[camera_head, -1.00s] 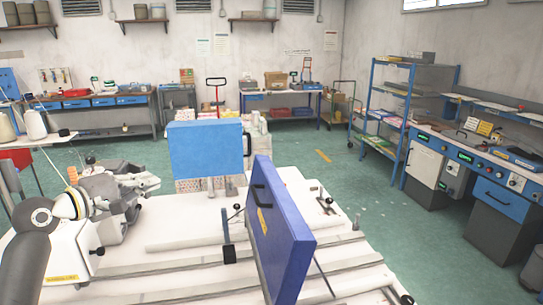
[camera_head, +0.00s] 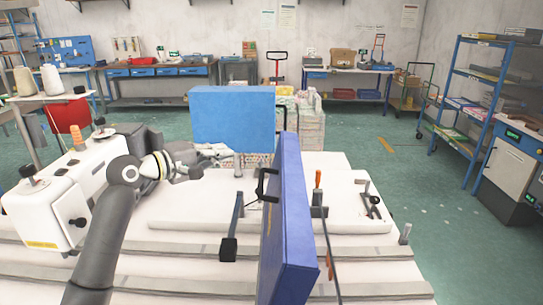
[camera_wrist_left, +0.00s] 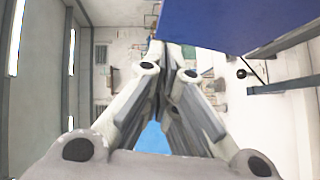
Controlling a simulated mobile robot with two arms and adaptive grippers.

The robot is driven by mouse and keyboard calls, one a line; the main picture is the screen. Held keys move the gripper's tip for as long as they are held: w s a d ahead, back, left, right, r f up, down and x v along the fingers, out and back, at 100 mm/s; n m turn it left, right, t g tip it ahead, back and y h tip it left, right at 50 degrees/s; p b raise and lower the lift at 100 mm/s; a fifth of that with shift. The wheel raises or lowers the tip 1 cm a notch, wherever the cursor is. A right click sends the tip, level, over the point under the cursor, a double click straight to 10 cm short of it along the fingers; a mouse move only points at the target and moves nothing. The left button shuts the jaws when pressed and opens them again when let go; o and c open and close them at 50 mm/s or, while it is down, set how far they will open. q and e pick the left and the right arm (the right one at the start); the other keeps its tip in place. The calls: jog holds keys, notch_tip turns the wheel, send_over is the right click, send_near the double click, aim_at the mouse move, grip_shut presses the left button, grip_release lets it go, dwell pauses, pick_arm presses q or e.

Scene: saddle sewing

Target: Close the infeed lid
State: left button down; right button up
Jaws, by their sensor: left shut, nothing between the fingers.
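Two blue panels stand upright on the white machine bed. The nearer one is a dark blue panel (camera_head: 293,220), seen nearly edge-on, with a black handle (camera_head: 268,186) on its left side. The farther one is a light blue panel (camera_head: 232,115) facing me. I cannot tell from the look alone which is the infeed lid. My left gripper (camera_head: 226,151) is shut and empty, by the lower part of the light blue panel and left of the dark blue one. In the left wrist view, its fingers (camera_wrist_left: 168,62) are together, with a blue panel (camera_wrist_left: 235,22) close at upper right. My right gripper is out of view.
A white machine head (camera_head: 62,200) with knobs stands at the left beside my arm. A black lever (camera_head: 230,247) and a rod with an orange handle (camera_head: 318,180) rise near the dark blue panel. Stacked goods (camera_head: 300,128) stand behind the machine. Green floor is open at right.

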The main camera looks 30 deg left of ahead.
pick_arm(q)
jog(key=p, duration=0.4)
send_near(281, 147)
jog(key=w+a, duration=0.3)
jog(key=w+d+p, duration=0.1)
jog(key=w+d+f+p, duration=0.1)
jog(key=d, duration=0.1)
jog(key=shift+w+d, duration=0.1)
jog(key=shift+d, duration=0.05)
jog(key=shift+w, duration=0.1)
